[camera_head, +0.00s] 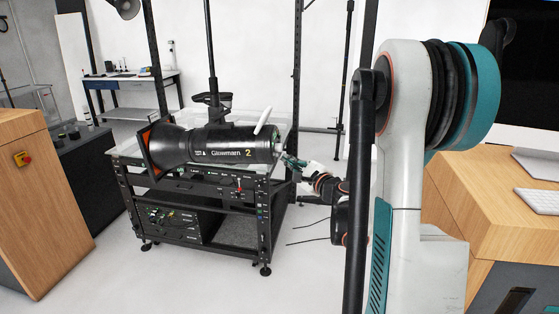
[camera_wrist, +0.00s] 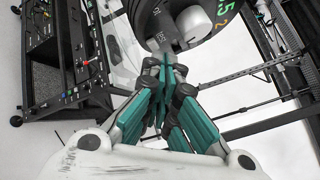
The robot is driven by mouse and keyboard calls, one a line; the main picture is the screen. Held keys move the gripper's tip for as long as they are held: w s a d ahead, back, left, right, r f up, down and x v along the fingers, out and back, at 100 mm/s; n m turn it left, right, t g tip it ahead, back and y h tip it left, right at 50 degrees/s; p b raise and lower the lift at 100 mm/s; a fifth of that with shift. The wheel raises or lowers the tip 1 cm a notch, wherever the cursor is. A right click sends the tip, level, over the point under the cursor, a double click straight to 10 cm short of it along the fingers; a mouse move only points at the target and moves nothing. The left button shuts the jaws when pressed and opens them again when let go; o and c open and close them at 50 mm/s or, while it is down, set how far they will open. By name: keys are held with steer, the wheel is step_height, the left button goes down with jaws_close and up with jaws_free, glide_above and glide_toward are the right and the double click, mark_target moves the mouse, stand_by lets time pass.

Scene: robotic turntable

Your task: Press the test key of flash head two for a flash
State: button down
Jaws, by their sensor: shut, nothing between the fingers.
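Flash head two (camera_head: 225,147) is a black cylinder marked with a yellow 2, lying level above a wheeled rack, its orange-edged front to the left. Its round rear panel (camera_wrist: 188,14) shows at the top of the wrist view, with a grey knob (camera_wrist: 193,25), green digits and a yellow 2. Small white lettering stands left of the knob. My gripper (camera_head: 291,160) is at the rear end of the head, at the right. In the wrist view its teal fingers (camera_wrist: 166,62) are shut and empty, tips close below the panel's lower edge. I cannot tell whether they touch; the test key is not clearly visible.
The black rack (camera_head: 205,195) carries switches and cables under a clear top. A dark stand pole (camera_head: 210,55) rises behind the head. Wooden cabinets stand at left (camera_head: 40,200) and right (camera_head: 480,200). The floor between rack and right cabinet is partly open.

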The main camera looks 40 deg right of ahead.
steer(key=shift+w+a, duration=0.25)
steer(key=shift+w, duration=0.05)
stand_by(0.5)
steer(key=shift+s+d, duration=0.1)
steer(key=shift+s, duration=0.05)
stand_by(0.3)
steer(key=shift+s+d, duration=0.4)
steer(key=shift+s, duration=0.05)
steer(key=shift+s+d+r, duration=0.15)
steer(key=shift+s+d, duration=0.65)
steer(key=shift+s, duration=0.15)
steer(key=shift+s+d+r, duration=0.15)
steer(key=shift+s+d, duration=0.65)
steer(key=shift+s, duration=0.15)
